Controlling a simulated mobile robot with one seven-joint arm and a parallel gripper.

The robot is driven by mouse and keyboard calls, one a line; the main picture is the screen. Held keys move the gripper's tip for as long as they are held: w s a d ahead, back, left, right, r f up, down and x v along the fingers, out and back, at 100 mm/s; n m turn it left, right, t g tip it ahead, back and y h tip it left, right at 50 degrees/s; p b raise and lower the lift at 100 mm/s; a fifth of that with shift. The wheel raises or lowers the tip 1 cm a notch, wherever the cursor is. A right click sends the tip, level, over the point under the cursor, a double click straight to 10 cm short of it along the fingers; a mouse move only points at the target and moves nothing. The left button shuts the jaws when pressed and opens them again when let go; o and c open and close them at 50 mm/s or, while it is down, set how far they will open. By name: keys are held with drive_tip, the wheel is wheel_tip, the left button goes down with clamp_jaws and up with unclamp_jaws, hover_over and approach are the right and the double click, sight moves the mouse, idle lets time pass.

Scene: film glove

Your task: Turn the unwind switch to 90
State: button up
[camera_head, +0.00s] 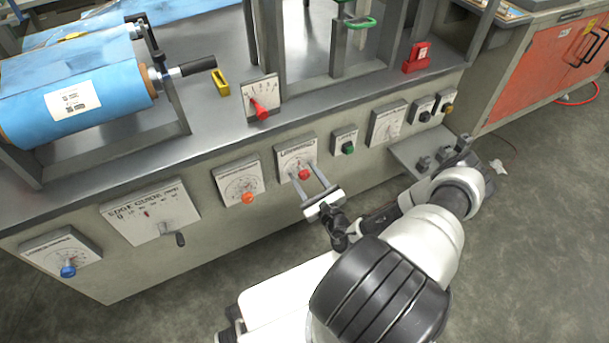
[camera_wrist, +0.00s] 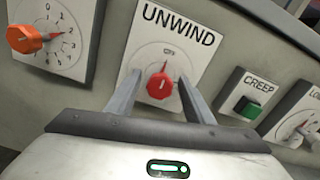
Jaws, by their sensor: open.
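The unwind switch is a red knob (camera_wrist: 160,85) on a white plate (camera_wrist: 183,25) marked UNWIND in the wrist view. My gripper (camera_head: 309,181) is open, with one finger on each side of the knob. In the wrist view the fingers of my gripper (camera_wrist: 160,88) straddle the knob with gaps. Contact cannot be told.
An orange knob (camera_wrist: 24,38) is left of the unwind plate, and a green CREEP button (camera_wrist: 247,107) is right of it. Further left are a lever panel (camera_head: 150,211) and a blue knob (camera_head: 68,271). A shelf (camera_head: 412,154) juts out at right.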

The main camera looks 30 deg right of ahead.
drive_tip(key=c, duration=1)
drive_tip(key=shift+c, duration=0.2)
drive_tip(key=shift+m, duration=0.3)
drive_tip(key=m+p, duration=0.1)
drive_tip(key=m, duration=0.7)
drive_tip(key=shift+m, duration=0.4)
drive_tip(key=m, duration=0.4)
drive_tip(key=shift+m, duration=2.2)
